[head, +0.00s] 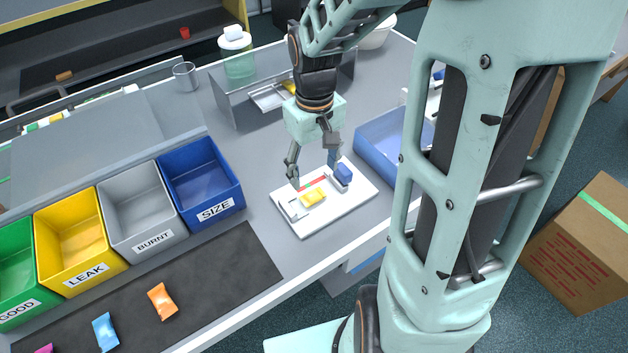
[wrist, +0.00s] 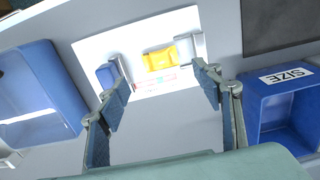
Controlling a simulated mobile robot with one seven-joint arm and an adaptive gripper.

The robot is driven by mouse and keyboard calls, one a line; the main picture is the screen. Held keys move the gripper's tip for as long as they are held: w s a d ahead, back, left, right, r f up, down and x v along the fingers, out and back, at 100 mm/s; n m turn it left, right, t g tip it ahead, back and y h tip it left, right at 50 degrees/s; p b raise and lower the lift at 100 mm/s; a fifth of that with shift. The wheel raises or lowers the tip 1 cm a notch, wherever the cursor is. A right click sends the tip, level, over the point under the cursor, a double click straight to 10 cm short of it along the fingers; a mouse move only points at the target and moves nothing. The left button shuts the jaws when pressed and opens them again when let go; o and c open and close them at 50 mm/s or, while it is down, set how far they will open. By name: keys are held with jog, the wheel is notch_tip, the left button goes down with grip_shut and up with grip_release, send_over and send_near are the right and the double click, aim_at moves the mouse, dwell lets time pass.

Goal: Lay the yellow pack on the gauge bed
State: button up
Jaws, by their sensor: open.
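The yellow pack (head: 314,197) lies flat on the white gauge bed (head: 343,207), between a blue block (head: 343,173) and a pale grey stop (head: 291,208). The pack (wrist: 161,59) also shows in the wrist view, close beside the grey stop (wrist: 189,47). A red and green strip (head: 313,182) runs along the bed behind the pack. My gripper (head: 313,172) is open and empty above the bed, its fingers apart. In the wrist view my gripper (wrist: 160,76) shows clear space between its fingertips and the pack.
Bins labelled GOOD, LEAK (head: 82,244), BURNT (head: 145,216) and SIZE (head: 202,182) stand at the left. Several packs, one orange (head: 162,301), lie on a dark belt (head: 215,280). A blue tray (head: 385,145) stands right of the bed. A grey guarded fixture (head: 240,105) is behind.

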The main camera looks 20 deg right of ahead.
notch_tip(320, 180, up, 4)
jog(key=shift+f, duration=0.1)
dwell(0.5)
